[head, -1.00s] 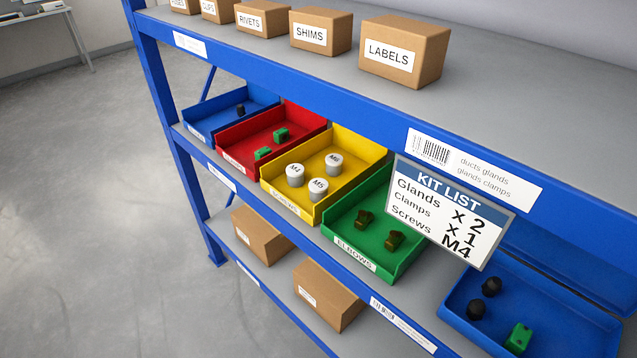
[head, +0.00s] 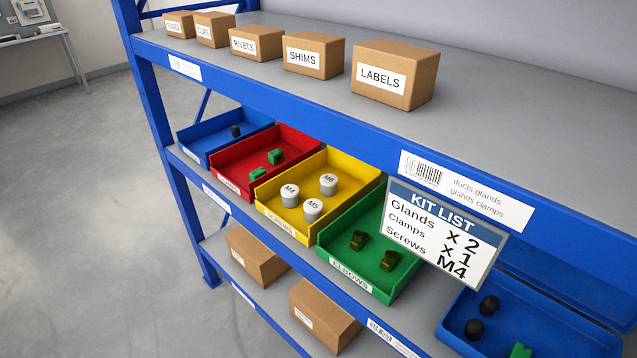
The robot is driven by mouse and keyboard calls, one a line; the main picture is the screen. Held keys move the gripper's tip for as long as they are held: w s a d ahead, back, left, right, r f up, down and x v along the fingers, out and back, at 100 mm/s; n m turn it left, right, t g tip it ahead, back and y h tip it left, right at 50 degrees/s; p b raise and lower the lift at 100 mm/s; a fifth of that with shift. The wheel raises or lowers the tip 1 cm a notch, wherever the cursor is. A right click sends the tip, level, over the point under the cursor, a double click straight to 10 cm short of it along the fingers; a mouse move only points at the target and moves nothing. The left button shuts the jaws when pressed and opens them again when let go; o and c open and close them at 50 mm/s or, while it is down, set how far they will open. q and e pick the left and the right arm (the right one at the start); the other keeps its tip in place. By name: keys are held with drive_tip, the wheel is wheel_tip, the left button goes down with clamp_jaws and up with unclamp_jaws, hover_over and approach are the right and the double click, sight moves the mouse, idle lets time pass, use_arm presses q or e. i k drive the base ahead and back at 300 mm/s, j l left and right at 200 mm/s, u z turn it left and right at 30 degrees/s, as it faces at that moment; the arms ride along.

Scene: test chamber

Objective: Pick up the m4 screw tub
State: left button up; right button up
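The M4 screw tub (head: 290,197) is a small grey tub with a white lid marked M4. It stands upright in the yellow bin (head: 345,172) on the middle shelf, at the bin's left side. The M6 tub (head: 328,185) stands to its right and slightly farther back. The M5 tub (head: 312,211) stands to its right and nearer the front. Neither of my grippers is in the head view.
A red bin (head: 230,164) is left of the yellow bin and a green bin (head: 345,256) right of it. The upper shelf with boxes overhangs them. A kit list sign (head: 443,235) hangs at right, above a blue tray (head: 455,335) holding black parts and a green part.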

sight(289, 193)
drive_tip(key=i+j+z, duration=0.15)
drive_tip(key=z, duration=1.15)
drive_tip(key=j+z, duration=0.25)
drive_tip(key=j, duration=0.2)
drive_tip(key=j+z, duration=0.2)
drive_tip(key=j, duration=0.2)
drive_tip(key=j+z, duration=0.25)
drive_tip(key=j, duration=0.2)
drive_tip(key=k+j+z, duration=0.2)
drive_tip(key=j, duration=0.2)
drive_tip(key=j+z, duration=0.25)
drive_tip(key=j, duration=0.2)
drive_tip(key=k+j+z, duration=0.2)
drive_tip(key=j, duration=0.2)
